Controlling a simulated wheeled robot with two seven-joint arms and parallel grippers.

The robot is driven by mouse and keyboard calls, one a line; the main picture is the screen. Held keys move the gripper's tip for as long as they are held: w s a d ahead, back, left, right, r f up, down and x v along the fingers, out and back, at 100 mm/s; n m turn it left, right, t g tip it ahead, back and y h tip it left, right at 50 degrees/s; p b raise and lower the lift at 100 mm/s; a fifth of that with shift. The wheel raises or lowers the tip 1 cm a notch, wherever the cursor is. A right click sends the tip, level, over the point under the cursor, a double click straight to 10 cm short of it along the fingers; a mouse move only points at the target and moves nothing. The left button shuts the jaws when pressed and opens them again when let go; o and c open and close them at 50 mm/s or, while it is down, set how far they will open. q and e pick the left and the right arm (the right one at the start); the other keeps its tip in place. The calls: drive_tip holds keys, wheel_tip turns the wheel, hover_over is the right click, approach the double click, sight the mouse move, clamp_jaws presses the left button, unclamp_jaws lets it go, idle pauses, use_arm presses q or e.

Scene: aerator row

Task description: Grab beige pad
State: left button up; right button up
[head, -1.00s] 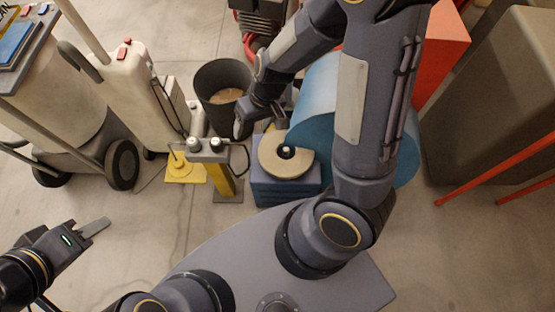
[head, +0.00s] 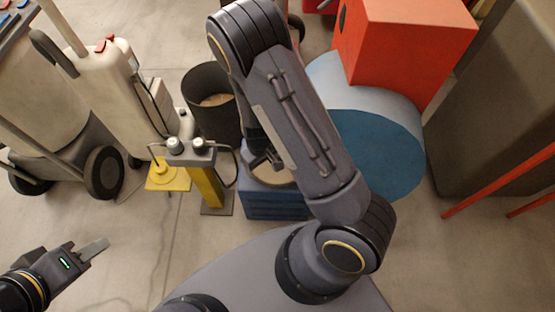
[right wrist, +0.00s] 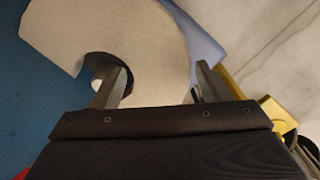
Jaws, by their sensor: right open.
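The beige pad (head: 276,178) is a round, flat disc with a central hole. It lies on a blue crate (head: 272,207), and my right arm hides much of it in the head view. In the right wrist view the pad (right wrist: 130,30) fills the upper middle. My right gripper (right wrist: 160,90) is open. One finger is at the dark central hole and the other is just outside the rim, with the ring between them. It also shows over the pad in the head view (head: 264,160).
A yellow post (head: 205,185) with a grey top stands just left of the crate. A dark bin (head: 212,115) is behind. A large blue drum (head: 380,150) with an orange box (head: 405,45) is close on the right. Open floor lies at lower left.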

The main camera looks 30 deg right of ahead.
drive_tip(key=shift+f, duration=0.6)
drive_tip(key=shift+r, duration=0.1)
